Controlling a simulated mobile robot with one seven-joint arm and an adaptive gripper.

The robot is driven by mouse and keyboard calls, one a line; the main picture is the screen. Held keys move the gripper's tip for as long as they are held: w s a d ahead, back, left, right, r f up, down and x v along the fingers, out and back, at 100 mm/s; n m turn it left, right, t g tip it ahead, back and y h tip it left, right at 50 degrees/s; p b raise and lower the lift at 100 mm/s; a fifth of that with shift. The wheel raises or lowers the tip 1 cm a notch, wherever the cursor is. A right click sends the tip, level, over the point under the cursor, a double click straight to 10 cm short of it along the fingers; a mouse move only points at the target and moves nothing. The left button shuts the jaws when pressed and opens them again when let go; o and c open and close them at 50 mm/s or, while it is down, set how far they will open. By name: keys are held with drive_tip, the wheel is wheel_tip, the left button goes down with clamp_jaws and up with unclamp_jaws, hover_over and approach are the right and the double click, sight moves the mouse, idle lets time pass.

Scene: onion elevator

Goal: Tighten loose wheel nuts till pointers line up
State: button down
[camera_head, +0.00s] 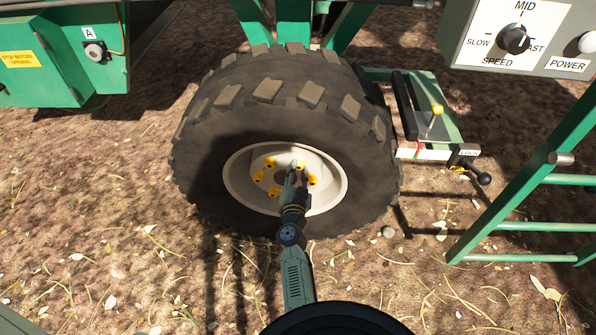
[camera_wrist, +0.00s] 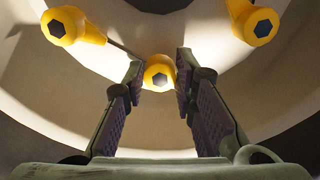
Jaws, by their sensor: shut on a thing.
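The large black tyre (camera_head: 215,150) stands upright with a pale wheel rim (camera_head: 237,180) at its centre. Several yellow pointer caps ring the hub, one at the left (camera_head: 258,176). My gripper (camera_head: 298,172) reaches into the rim. In the wrist view its fingers (camera_wrist: 160,78) are closed on a yellow-capped wheel nut (camera_wrist: 160,75) with a dark hexagonal centre. This cap's pointer direction is unclear. The upper-left cap (camera_wrist: 65,25) has its tip toward the lower right. The upper-right cap (camera_wrist: 255,25) has its narrow end toward the upper left. Gripper and arm hide part of the hub.
A control panel (camera_head: 550,35) with a speed knob is at the upper right. A green ladder-like frame (camera_head: 530,178) stands below it. A bracket with a lever (camera_head: 435,120) is right of the tyre. A green box (camera_head: 60,60) is at the upper left. Straw-strewn ground (camera_head: 110,240) is open at left.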

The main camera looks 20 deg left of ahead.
drive_tip(key=m, duration=0.7)
drive_tip(key=shift+r, duration=0.2)
drive_tip(key=m, duration=0.6)
drive_tip(key=shift+a+r, duration=0.1)
idle(0.4)
drive_tip(key=c, duration=1.3)
unclamp_jaws()
